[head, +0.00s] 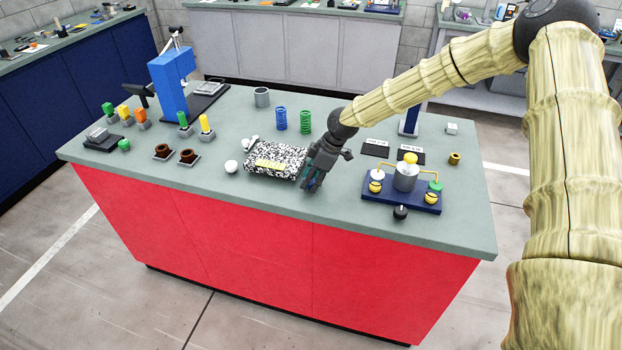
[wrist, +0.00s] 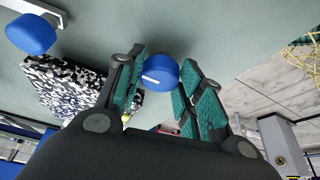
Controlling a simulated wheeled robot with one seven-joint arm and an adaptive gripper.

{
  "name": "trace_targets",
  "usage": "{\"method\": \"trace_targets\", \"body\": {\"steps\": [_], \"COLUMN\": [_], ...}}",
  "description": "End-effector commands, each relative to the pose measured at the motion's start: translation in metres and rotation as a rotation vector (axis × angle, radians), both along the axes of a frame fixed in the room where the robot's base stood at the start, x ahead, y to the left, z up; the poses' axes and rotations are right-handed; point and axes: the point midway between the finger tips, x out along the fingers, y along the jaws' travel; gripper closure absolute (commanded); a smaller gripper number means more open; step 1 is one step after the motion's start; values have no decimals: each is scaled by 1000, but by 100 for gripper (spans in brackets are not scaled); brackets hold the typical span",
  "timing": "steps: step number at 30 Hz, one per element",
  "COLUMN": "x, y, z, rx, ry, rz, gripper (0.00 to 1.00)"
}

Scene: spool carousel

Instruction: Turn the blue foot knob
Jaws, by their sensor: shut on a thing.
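The black-and-white speckled block (head: 284,156) lies near the front middle of the bench, with a yellow strip on top. It also shows at the left in the wrist view (wrist: 60,85). My gripper (head: 310,184) is low at the block's right front corner. In the wrist view my gripper (wrist: 160,85) has its teal-padded fingers on either side of a blue knob (wrist: 160,70) with a white mark, and is shut on it. In the head view the fingers hide this knob. A second blue knob-like part (wrist: 32,34) shows at the upper left of the wrist view.
Close to the right is a blue tray (head: 375,195) with a grey cylinder and yellow knobs. A black knob (head: 400,212) stands at its front. A white ball (head: 231,166) lies left of the block. Green and blue springs (head: 280,119) stand behind. The front bench edge is near.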

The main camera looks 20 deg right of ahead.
Motion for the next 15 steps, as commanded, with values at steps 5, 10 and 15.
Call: {"method": "trace_targets", "body": {"steps": [5, 10, 15], "x": [1, 1, 0], "y": [0, 1, 1], "z": [0, 0, 0], "rx": [-1, -1, -3], "ry": [-2, -3, -4], "rz": [-27, -98, -213], "gripper": [87, 87, 87]}}
